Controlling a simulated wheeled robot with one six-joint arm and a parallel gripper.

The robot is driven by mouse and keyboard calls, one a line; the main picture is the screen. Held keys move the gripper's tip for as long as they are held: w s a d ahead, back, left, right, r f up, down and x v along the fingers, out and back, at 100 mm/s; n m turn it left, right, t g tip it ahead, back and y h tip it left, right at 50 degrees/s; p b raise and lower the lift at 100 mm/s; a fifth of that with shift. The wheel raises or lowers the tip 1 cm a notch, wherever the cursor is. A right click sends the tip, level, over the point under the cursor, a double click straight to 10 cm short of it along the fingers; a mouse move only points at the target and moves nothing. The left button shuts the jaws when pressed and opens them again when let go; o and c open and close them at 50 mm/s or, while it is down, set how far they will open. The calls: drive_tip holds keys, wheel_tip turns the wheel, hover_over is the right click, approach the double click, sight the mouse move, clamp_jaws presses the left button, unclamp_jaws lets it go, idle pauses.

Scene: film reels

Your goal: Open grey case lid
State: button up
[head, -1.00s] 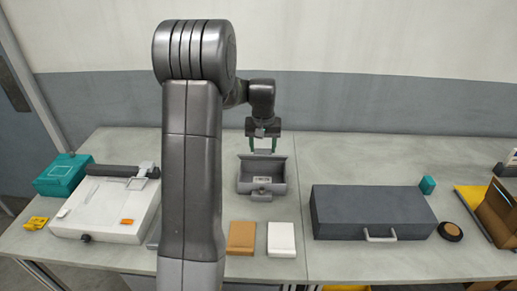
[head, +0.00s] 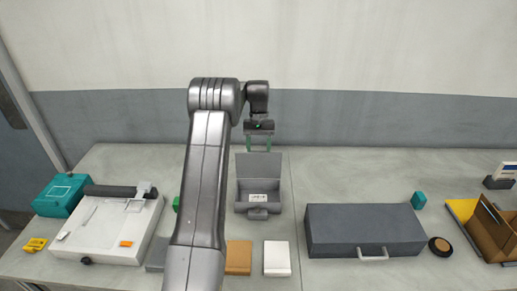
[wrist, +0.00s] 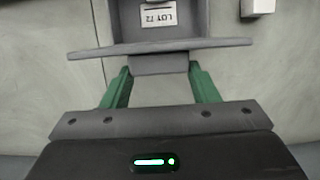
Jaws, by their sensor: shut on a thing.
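The small grey case (head: 258,208) stands mid-table with its lid (head: 260,165) raised at the back, inner face toward the head camera. A white label (head: 257,197) lies inside; it reads LOT 72 in the wrist view (wrist: 159,15). My gripper (head: 259,149) is at the lid's top edge, its green fingers pointing down. In the wrist view my gripper (wrist: 159,70) is shut on a grey tab (wrist: 158,64) on the lid's edge, one finger on each side. The lid (wrist: 205,44) shows nearly edge-on there. The fingertips are partly hidden by the lid.
A large dark grey case (head: 365,228), shut, stands to the right with its handle in front. Brown (head: 239,257) and white (head: 277,258) boxes sit in front of the small case. A white device (head: 105,228) is at left. The table behind the lid is clear.

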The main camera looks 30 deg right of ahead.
drive_tip(key=shift+w+d+f+g+y, duration=0.2)
drive_tip(key=shift+w+f+g+y, duration=0.2)
drive_tip(key=shift+f+g, duration=0.15)
drive_tip(key=shift+f, duration=0.1)
drive_tip(key=o, duration=1.4)
drive_tip(key=shift+r, duration=0.2)
drive_tip(key=shift+r, duration=0.15)
